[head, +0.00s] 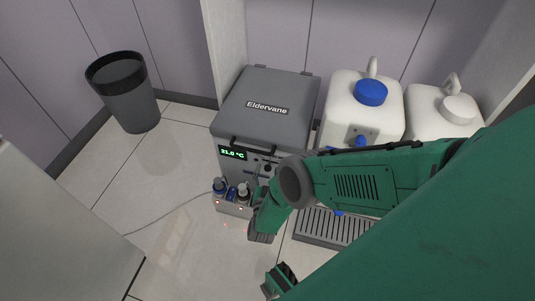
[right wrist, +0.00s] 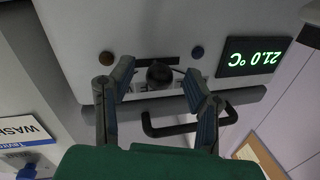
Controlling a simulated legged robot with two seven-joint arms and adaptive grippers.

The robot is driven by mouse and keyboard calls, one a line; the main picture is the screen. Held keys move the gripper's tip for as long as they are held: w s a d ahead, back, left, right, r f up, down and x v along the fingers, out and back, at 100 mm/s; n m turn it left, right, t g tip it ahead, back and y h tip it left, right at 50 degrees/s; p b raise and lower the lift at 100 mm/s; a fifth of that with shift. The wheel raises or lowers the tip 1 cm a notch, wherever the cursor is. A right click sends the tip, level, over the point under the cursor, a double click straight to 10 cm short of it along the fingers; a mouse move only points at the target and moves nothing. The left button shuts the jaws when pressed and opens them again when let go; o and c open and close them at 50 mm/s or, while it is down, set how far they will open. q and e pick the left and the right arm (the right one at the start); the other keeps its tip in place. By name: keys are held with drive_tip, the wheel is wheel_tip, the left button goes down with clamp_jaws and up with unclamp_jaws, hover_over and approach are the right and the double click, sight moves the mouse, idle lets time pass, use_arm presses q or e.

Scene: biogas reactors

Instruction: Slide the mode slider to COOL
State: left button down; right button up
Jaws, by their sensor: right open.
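The grey Eldervane unit (head: 267,108) stands on the floor with a green 21.0 °C readout (head: 232,152) on its front; the readout is upside down in the right wrist view (right wrist: 253,57). The mode slider's black knob (right wrist: 159,74) sits by a short dark slot on the panel. White label marks beside it are partly covered, and I cannot read them. My right gripper (right wrist: 158,88) is open, with one finger on each side of the knob and gaps visible. In the head view the arm partly covers the panel.
Small bottles (head: 219,186) stand in a holder at the unit's front left. White canisters (head: 362,105) stand to the right, above a grey drip grate (head: 325,228). A black handle (right wrist: 170,129) lies close to the gripper. A bin (head: 128,95) stands far left; open floor lies between.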

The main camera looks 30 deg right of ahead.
sight(261, 160)
drive_tip(key=shift+x, duration=0.8)
clamp_jaws()
drive_tip(key=shift+w+a, duration=0.85)
drive_tip(key=shift+w, duration=0.05)
unclamp_jaws()
drive_tip(key=v, duration=1.2)
